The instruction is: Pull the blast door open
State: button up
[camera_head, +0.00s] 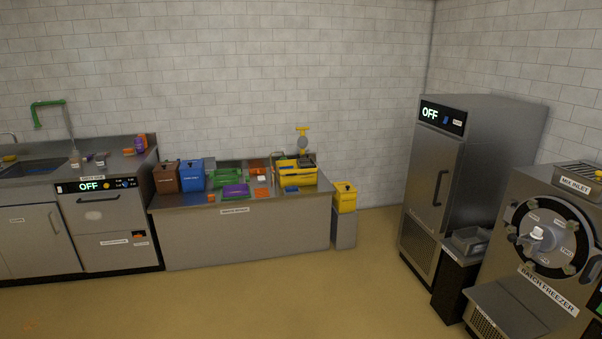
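The tall steel cabinet at the right, which looks like the blast unit, has a front door (430,185) with a dark vertical handle (439,188). The door looks shut. A black panel (442,116) above it reads OFF and carries a small label too small to read. My gripper is not in view, so its state and its distance from the handle do not show.
A batch freezer (546,250) and a low stand with a steel tray (467,241) stand close to the cabinet's right front. A work counter (245,242), a yellow bin (344,197) and a dishwasher (108,222) line the back. The floor (300,292) before them is clear.

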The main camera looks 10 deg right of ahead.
aim_at(435, 157)
jog(key=i+z, duration=0.1)
jog(key=i, duration=0.4)
jog(key=i+j+z, duration=0.1)
jog(key=i, duration=0.4)
jog(key=i+j+z, duration=0.1)
jog(key=i, duration=0.45)
jog(key=i+j, duration=0.15)
jog(key=i, duration=0.35)
jog(key=i+z, duration=0.5)
jog(key=i+j+z, duration=0.1)
jog(key=i+z, duration=0.35)
jog(key=i+j+z, duration=0.35)
jog(key=z, duration=0.15)
jog(key=i+j+z, duration=0.45)
